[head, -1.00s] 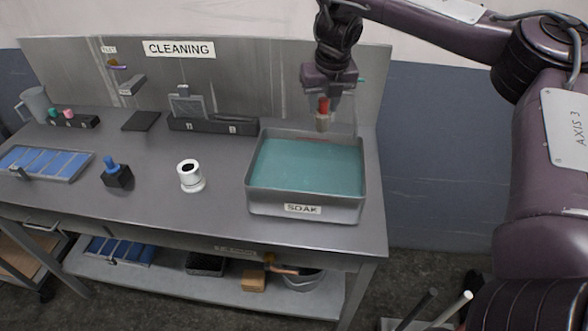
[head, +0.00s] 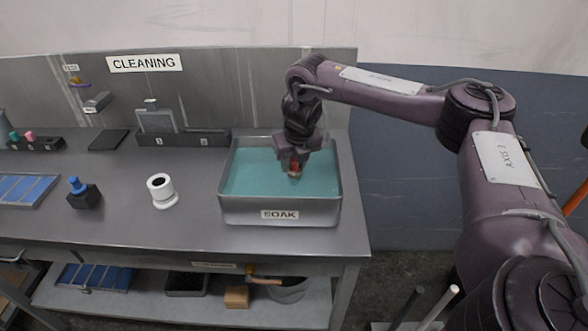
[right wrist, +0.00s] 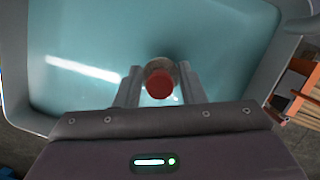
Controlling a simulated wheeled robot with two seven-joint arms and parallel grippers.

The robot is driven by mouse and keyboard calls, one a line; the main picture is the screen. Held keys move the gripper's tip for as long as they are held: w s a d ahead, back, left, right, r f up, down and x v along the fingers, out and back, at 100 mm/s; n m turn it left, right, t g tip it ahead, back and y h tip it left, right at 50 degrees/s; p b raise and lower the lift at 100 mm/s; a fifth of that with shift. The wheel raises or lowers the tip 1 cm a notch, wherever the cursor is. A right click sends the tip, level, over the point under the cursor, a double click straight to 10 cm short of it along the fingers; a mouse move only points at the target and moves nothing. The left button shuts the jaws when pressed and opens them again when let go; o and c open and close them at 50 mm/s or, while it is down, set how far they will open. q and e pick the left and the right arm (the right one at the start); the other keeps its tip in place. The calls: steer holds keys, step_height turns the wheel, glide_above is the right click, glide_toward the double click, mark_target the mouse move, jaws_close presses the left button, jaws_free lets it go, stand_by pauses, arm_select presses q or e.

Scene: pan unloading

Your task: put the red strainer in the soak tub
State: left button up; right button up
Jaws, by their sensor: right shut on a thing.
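The soak tub (head: 280,216) is a grey metal box labelled SOAK at the right end of the bench, holding teal liquid. My right gripper (head: 293,172) points down inside the outline of the tub. It is shut on the red strainer (head: 295,166), which has a red top and a paler lower part. The right wrist view shows the strainer's round red end (right wrist: 159,84) between the two fingers (right wrist: 158,88), with the teal liquid behind it. I cannot tell whether the strainer's lower end touches the liquid. My left gripper is not in view.
A white cylinder (head: 161,190) stands left of the tub. Further left are a dark block with a blue knob (head: 84,193) and a blue sectioned tray (head: 24,188). A dark rack (head: 184,138) stands at the back. Bare bench lies between the cylinder and the tub.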

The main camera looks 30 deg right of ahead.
mark_target(294, 167)
steer(key=x, duration=0.2)
steer(key=shift+s+f, duration=0.2)
steer(key=shift+f, duration=0.4)
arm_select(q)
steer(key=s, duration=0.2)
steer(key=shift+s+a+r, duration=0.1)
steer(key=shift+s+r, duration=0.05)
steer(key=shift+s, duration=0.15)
arm_select(e)
steer(key=shift+a+f, duration=0.1)
steer(key=o, duration=1)
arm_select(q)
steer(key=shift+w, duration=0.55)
arm_select(e)
steer(key=shift+o, duration=0.2)
